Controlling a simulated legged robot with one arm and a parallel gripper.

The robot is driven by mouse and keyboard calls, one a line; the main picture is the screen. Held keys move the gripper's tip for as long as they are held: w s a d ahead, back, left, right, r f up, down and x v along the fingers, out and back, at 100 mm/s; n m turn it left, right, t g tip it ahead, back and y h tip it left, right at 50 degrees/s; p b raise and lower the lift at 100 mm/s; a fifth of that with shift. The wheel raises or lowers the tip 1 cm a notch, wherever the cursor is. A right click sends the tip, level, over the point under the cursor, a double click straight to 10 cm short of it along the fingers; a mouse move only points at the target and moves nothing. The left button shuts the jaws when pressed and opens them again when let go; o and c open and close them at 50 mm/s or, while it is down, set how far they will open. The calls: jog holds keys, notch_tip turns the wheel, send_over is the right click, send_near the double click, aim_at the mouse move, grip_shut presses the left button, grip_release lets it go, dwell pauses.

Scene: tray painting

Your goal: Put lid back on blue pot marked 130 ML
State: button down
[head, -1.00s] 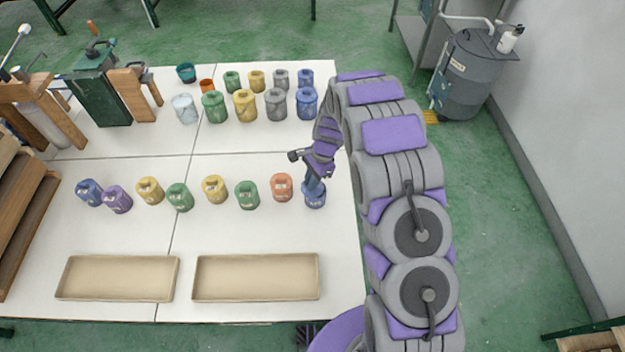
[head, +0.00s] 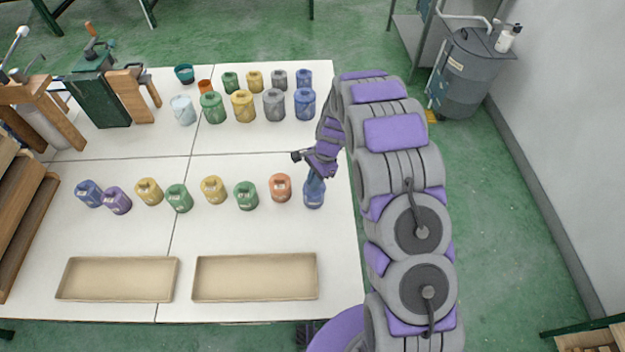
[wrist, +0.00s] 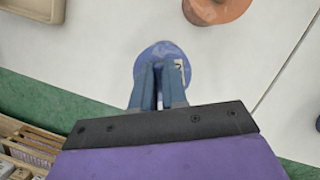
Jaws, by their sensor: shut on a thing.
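A blue pot (head: 314,201) stands on the white table at the right end of the front row. My gripper (head: 315,184) points down over its top. In the wrist view my gripper (wrist: 161,70) has its two blue fingers close together over the blue round top (wrist: 160,50), shut on what looks like the lid. A small white label shows at the right of the fingers, too small to read. The fingers hide much of the top, so I cannot tell whether the lid touches the pot. Another blue pot (head: 89,194) stands at the row's left end.
An orange pot (head: 280,188) stands close left of the blue one, then green, yellow and purple pots. Two empty beige trays (head: 118,279) (head: 255,278) lie in front. Several buckets and smaller pots stand at the back. The table's right edge is close to the blue pot.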

jog(key=c, duration=1.1)
grip_release()
jog(key=shift+o, duration=0.4)
jog(key=o, duration=0.4)
jog(key=shift+r, duration=0.15)
jog(key=shift+r+p, duration=1.9)
jog(key=shift+r, duration=1.5)
